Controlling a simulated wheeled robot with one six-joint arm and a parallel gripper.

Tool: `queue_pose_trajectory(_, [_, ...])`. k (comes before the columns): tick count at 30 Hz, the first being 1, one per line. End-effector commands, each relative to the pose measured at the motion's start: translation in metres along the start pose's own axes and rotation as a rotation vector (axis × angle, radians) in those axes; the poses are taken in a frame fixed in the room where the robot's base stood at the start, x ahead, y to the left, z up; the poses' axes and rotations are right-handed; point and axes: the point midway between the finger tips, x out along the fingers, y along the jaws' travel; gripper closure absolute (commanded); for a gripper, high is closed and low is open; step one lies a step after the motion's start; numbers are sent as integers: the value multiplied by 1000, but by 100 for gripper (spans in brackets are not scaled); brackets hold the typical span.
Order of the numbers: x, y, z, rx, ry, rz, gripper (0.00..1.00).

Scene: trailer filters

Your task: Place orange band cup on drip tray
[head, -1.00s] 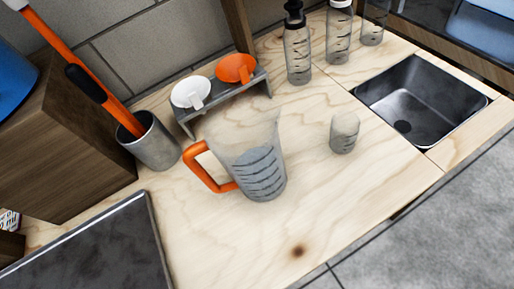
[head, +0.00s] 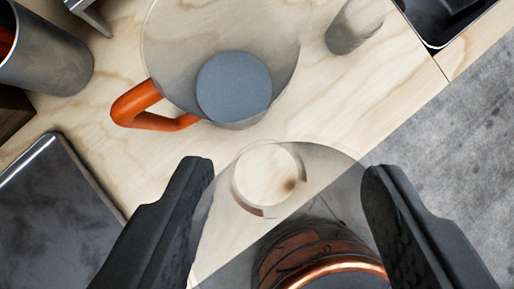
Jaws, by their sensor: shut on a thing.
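A clear cup with a copper-orange band (head: 320,250) is between the two black fingers of my gripper (head: 287,180), at the bottom of the head view. My gripper is shut on this cup. I look down on it at a slant, and its lower part is cut off by the frame edge. A dark flat tray with a pale metal rim (head: 55,225), which may be the drip tray, lies at the left of the view. The cup is to the right of that tray and apart from it in the picture.
A large clear jug with a grey-blue base (head: 233,88) and an orange handle (head: 140,108) stands on the wooden counter (head: 345,120) just beyond my gripper. A small clear glass (head: 355,25) is to its right. A grey metal canister (head: 45,55) is at upper left.

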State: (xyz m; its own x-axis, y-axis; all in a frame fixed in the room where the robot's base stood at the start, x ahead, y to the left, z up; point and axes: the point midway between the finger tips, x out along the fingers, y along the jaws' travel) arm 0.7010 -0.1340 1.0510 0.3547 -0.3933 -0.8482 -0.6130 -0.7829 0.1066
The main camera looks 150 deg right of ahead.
Motion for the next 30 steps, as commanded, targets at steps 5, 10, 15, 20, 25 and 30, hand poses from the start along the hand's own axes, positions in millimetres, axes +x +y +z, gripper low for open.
queue_pose_trajectory(5, [34, -4, 21, -2, -2, 2, 80])
queue_pose_trajectory(10, [59, -8, 36, -1, -1, 0, 80])
queue_pose_trajectory(15, [71, -9, 43, -1, 0, 0, 80])
queue_pose_trajectory(20, [78, -10, 48, -1, 0, 1, 80])
queue_pose_trajectory(25, [97, -12, 60, -2, -1, 1, 80])
queue_pose_trajectory(30, [104, -13, 64, 0, 1, -1, 80])
